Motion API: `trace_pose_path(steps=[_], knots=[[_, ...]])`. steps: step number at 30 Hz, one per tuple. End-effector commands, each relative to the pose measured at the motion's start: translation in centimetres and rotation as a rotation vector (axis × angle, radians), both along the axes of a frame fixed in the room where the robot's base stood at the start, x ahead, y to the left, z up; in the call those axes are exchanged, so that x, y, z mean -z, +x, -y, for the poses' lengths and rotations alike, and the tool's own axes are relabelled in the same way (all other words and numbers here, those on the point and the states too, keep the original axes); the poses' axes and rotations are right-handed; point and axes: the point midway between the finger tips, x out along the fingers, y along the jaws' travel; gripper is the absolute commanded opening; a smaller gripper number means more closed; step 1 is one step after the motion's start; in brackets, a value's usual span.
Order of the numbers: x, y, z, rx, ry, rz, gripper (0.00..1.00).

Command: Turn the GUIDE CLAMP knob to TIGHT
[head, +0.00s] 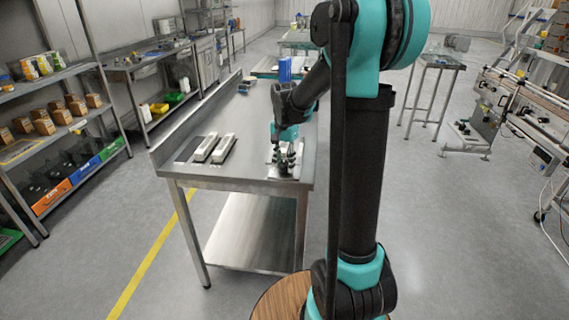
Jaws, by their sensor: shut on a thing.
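My gripper (284,164) is small in the head view, pointing down at the right front part of a steel table (228,177). Its dark fingers are over a small light plate (270,153) on the table top. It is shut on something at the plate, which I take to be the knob. The fingers hide the knob, so its pointer and the GUIDE CLAMP and TIGHT markings cannot be read.
Two pale bars (222,148) on dark bases lie left of my gripper. A blue object (285,70) stands behind my arm. Shelves with boxes (42,122) line the left. A machine (530,110) stands at right. The floor in front is clear.

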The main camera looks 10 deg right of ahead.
Motion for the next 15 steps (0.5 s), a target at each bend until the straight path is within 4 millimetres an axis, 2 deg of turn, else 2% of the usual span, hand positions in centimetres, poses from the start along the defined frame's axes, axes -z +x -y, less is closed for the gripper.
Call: trace_pose_path(steps=[6, 15], knots=[[-0.02, 0.01, -0.01, 0.165, 0.0, 0.0, 0.04], [-0.02, 0.01, -0.01, 0.306, 0.0, 0.0, 0.04]])
